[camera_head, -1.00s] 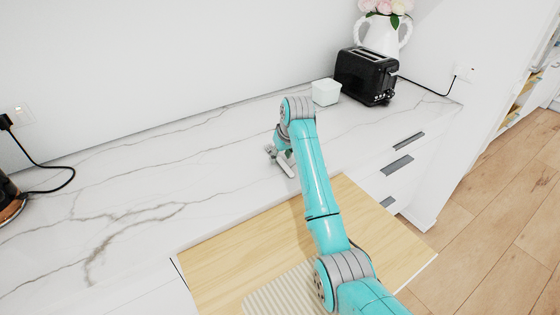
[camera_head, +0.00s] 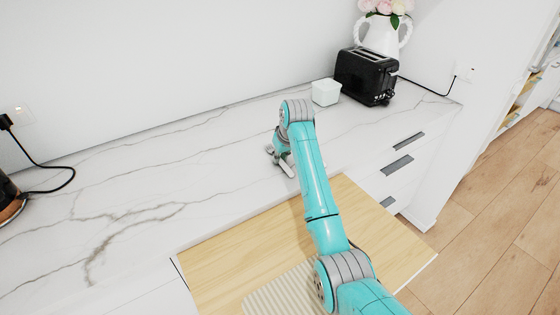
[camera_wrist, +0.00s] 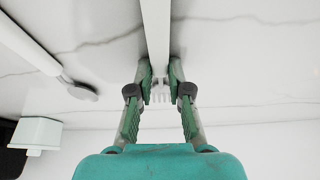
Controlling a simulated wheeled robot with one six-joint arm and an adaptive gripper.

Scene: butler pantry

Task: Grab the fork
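The fork has a white handle (camera_wrist: 156,28), and its pale tines show below my fingertips in the wrist view. My gripper (camera_wrist: 160,72) is low over the counter, with one fingertip on each side of the fork near its neck. The fingertips look closed against it, with no clear gap. In the head view, my gripper (camera_head: 281,152) is partly hidden behind my own arm, and a white handle (camera_head: 287,169) sticks out below it. The fork's tines cannot be made out there.
Another white-handled utensil (camera_wrist: 28,44) with a rounded grey end lies to the left in the wrist view. A pale square cup (camera_head: 326,93) and a black toaster (camera_head: 367,76) stand behind on the marble counter (camera_head: 150,180).

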